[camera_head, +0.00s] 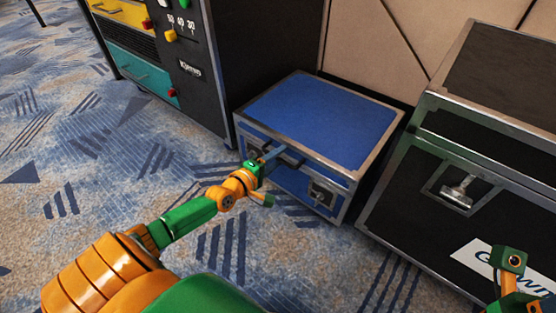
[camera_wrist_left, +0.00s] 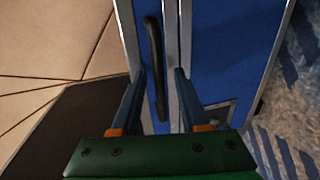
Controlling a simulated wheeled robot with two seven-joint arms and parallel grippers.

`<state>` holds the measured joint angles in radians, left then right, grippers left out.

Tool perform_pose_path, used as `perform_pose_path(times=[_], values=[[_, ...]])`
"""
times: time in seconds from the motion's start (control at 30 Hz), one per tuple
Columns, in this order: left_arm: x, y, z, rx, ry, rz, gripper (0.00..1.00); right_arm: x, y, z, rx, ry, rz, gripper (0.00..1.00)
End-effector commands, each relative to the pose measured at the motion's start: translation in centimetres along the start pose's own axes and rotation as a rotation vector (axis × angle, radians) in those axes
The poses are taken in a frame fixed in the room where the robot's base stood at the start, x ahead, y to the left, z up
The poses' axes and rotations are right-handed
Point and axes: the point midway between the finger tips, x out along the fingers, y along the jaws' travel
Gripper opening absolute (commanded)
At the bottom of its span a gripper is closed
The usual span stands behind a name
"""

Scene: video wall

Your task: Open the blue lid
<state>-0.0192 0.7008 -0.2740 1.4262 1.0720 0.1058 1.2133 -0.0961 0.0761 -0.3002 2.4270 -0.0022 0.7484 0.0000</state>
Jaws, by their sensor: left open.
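The blue lid (camera_head: 325,116) with silver metal edging lies shut on a blue case on the carpet. In the left wrist view, a dark bar handle (camera_wrist_left: 153,50) runs along the lid's metal edge, and blue panels show to both sides. My left gripper (camera_head: 277,154) is at the case's front upper edge. Its fingers (camera_wrist_left: 158,76) are open, one on each side of the handle; I cannot tell whether they touch it. In the head view the gripper hides part of the handle. Part of my right arm shows at the bottom right, but its fingers do not.
A larger black case (camera_head: 470,200) with a metal latch stands close on the right. A dark cabinet (camera_head: 262,40) with colored drawers and knobs stands at the left. A beige panelled wall (camera_head: 385,45) is behind. Patterned carpet (camera_head: 110,170) is free at front left.

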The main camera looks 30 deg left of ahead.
Motion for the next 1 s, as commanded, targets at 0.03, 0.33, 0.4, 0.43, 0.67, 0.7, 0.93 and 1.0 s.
perform_pose_path(times=[0.03,0.33,0.4,0.43,0.67,0.7,0.93,1.0], values=[[-0.02,0.03,0.0,0.0,0.0,0.0,0.44,0.04,0.0,0.01,0.0,-0.001,0.0,0.5],[-0.05,0.0,0.01,0.0,0.0,0.0,0.0,0.02,0.0,0.05,0.0,-0.002,0.0,0.5],[-0.05,0.0,0.01,0.0,0.0,0.0,0.0,0.02,0.0,0.06,0.0,-0.003,0.0,0.5],[-0.05,0.0,0.01,0.001,0.0,0.0,0.0,0.01,0.0,0.06,0.0,-0.003,0.0,0.5],[-0.05,-0.01,0.01,0.001,0.0,0.0,0.0,0.0,0.0,0.08,0.0,-0.003,0.001,0.5],[-0.05,-0.01,0.01,0.001,0.0,0.0,0.0,0.0,0.0,0.08,0.001,-0.003,0.001,0.5],[-0.05,-0.01,0.0,0.001,0.0,0.0,0.0,0.0,0.01,0.07,0.0,-0.003,0.001,0.5],[-0.05,-0.01,0.0,0.001,0.0,0.0,0.0,0.0,0.01,0.07,0.0,-0.003,0.001,0.5]])
